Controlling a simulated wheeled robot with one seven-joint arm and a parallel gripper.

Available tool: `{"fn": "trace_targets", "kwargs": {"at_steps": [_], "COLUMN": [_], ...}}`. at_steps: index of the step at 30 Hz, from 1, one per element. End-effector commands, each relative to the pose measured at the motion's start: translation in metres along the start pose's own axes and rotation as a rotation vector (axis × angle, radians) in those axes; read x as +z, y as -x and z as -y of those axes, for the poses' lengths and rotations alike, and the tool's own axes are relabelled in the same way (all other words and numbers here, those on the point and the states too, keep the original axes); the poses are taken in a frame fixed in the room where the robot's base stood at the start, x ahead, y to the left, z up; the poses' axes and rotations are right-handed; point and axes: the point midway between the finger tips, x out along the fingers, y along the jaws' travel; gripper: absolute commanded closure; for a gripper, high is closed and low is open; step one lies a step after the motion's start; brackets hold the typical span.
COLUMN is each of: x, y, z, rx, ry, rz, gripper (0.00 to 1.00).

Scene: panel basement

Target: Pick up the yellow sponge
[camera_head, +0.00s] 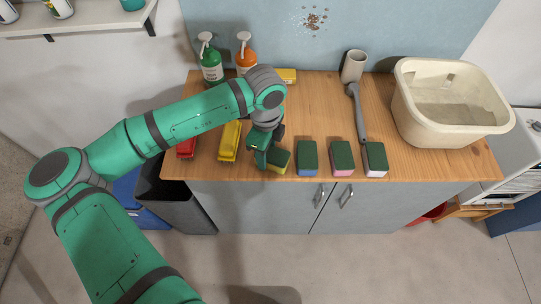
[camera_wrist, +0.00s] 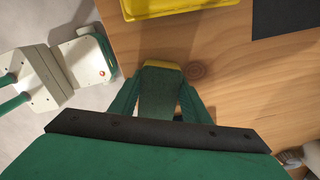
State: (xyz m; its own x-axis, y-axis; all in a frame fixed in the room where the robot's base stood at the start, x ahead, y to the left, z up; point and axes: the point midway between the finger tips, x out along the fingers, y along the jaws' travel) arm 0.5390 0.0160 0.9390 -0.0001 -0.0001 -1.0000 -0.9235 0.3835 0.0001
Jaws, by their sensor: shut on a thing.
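The yellow sponge (camera_head: 279,161) has a dark green top and a yellow body. It is at the front edge of the wooden worktop, leftmost in a row of sponges. My gripper (camera_head: 269,157) comes down on it from above, and its links hide part of it. In the wrist view my gripper (camera_wrist: 160,98) is shut with a finger on each side of the sponge (camera_wrist: 158,92), whose yellow edge shows at the far end. I cannot tell whether the sponge touches the worktop.
Blue (camera_head: 307,159), pink (camera_head: 342,159) and white (camera_head: 375,160) sponges with green tops stand to the right. A yellow brush-like object (camera_head: 229,141) and a red one (camera_head: 187,147) lie left. Bottles (camera_head: 211,64), a grey-handled tool (camera_head: 357,112) and a cream basin (camera_head: 449,130) are behind.

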Motion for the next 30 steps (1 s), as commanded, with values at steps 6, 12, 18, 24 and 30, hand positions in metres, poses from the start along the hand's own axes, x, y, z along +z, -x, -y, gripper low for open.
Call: {"fn": "trace_targets", "kwargs": {"at_steps": [6, 12, 18, 24, 30], "x": [0.000, 0.000, 0.005, 0.011, 0.016], "y": [0.004, 0.027, 0.068, 0.101, 0.118], "z": [0.000, 0.001, -0.031, -0.074, -0.112], "rx": [-0.001, -0.002, -0.004, -0.002, -0.001], "ry": [0.001, 0.000, 0.001, 0.002, 0.001], "rz": [-0.001, 0.000, 0.000, -0.001, 0.001], "gripper": [0.81, 0.81, 0.81, 0.81, 0.81]}}
